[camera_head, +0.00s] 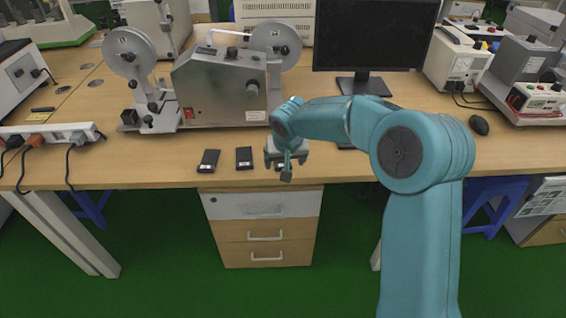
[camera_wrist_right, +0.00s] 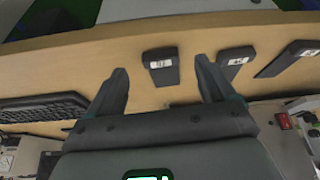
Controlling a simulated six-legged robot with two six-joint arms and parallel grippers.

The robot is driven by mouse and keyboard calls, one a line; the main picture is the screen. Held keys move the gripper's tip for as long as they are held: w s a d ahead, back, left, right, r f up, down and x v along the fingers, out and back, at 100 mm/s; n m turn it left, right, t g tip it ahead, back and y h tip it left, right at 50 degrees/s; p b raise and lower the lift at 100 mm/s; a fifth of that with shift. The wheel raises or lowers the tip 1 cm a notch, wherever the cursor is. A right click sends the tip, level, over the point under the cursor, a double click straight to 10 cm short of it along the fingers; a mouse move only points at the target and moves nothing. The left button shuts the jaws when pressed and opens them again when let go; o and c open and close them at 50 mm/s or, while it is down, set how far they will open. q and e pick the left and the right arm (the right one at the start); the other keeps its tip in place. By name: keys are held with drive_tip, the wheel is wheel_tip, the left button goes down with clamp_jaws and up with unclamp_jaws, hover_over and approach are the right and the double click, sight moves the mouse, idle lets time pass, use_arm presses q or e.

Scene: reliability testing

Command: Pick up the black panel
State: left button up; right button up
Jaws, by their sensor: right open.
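Several small black panels with white labels lie flat on the wooden table near its front edge. In the head view one panel (camera_head: 208,161) lies at left and another panel (camera_head: 244,158) beside it. A third is mostly hidden by my right gripper (camera_head: 285,168). In the wrist view that nearest panel (camera_wrist_right: 161,75) shows between the two fingertips of my right gripper (camera_wrist_right: 158,66), with a gap on each side. The gripper is open and empty; I cannot tell its height above the panel. Two more panels (camera_wrist_right: 235,66) (camera_wrist_right: 285,62) lie to the right there. My left gripper is not in view.
A grey reel machine (camera_head: 220,88) stands behind the panels. A monitor (camera_head: 372,35) stands behind my right arm. A power strip (camera_head: 50,133) lies at left. A keyboard (camera_wrist_right: 45,106) shows in the wrist view. The table's front edge (camera_head: 150,185) is close to the panels.

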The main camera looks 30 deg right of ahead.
sight(283, 164)
drive_tip(key=x, duration=0.3)
drive_tip(key=shift+w+a, duration=0.1)
drive_tip(key=shift+f, duration=0.1)
drive_tip(key=c, duration=1.1)
wheel_tip(283, 164, up, 20)
drive_tip(key=p, duration=0.3)
drive_tip(key=shift+p, duration=0.35)
